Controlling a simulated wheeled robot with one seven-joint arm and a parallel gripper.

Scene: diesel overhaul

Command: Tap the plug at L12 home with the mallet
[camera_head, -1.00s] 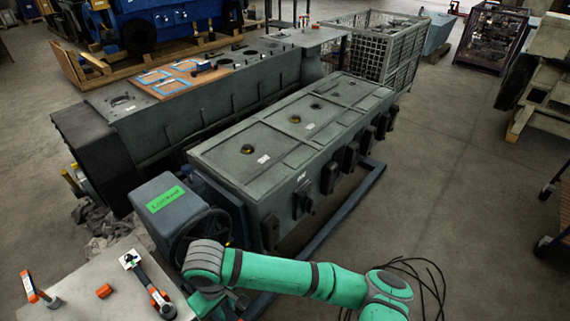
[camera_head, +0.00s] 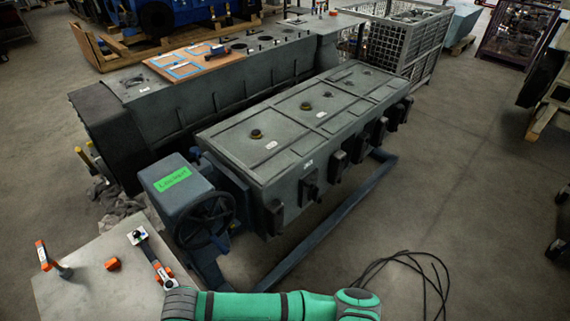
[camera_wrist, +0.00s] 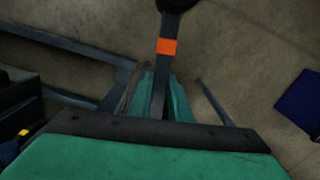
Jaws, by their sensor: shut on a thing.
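In the wrist view, my gripper (camera_wrist: 160,112) is shut on the dark shaft of a tool with an orange band, which looks like the mallet (camera_wrist: 167,46). Its black head is cut off by the top edge. Floor lies behind it. In the head view, only my green arm shows along the bottom edge; the gripper and mallet are out of that picture. The long grey housing (camera_head: 270,160) has round brass-coloured fittings on its top, the nearest one (camera_head: 256,134) at the front end. I cannot read any L12 mark or tell which fitting is that plug.
A grey bench (camera_head: 95,290) at lower left holds an orange-handled tool (camera_head: 150,258), an orange block (camera_head: 112,264) and another orange-handled piece (camera_head: 52,262). A blue-grey unit with a handwheel (camera_head: 204,219) stands before the housing. Black cable (camera_head: 405,262) lies on open floor at right.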

